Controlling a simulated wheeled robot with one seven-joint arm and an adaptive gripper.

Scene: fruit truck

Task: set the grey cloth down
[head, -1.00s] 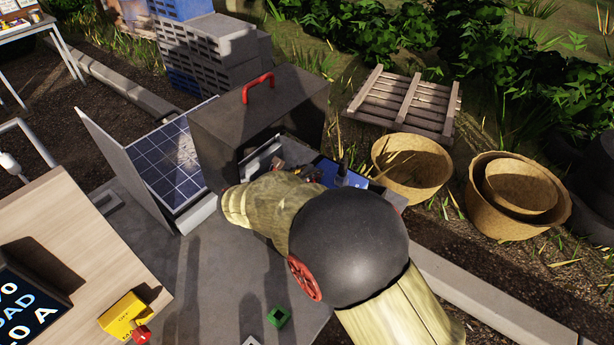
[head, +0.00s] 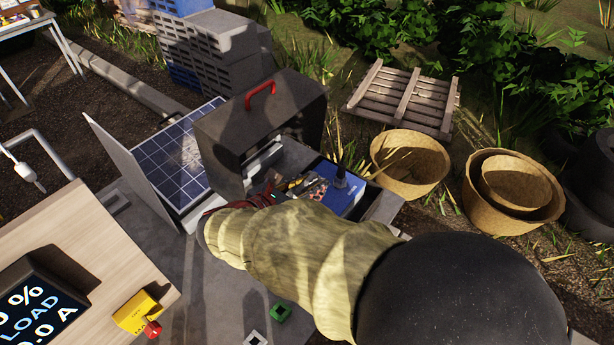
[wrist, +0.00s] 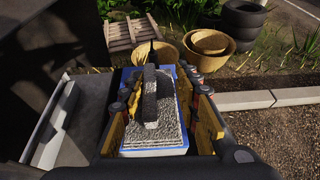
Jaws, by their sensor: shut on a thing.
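The grey cloth (wrist: 168,137) shows in the wrist view as a pale speckled, rough-textured piece between my fingers, with a darker grey band along its middle. My gripper (wrist: 160,122) is shut on it, with yellow-orange finger pads on both sides. Blue edges of a box (wrist: 185,100) show around and behind the cloth. I cannot tell whether the cloth touches the box. In the head view my forearm hides most of my gripper, and I cannot make out the cloth. The blue box (head: 343,198) there has a black upright part on top.
An open dark case (head: 262,120) with a red handle stands behind my gripper. A solar panel (head: 185,155) is left of it. Woven baskets (head: 410,165) and a wooden pallet (head: 405,98) lie beyond. A yellow switch box (head: 135,312) and a green block (head: 281,312) are nearer.

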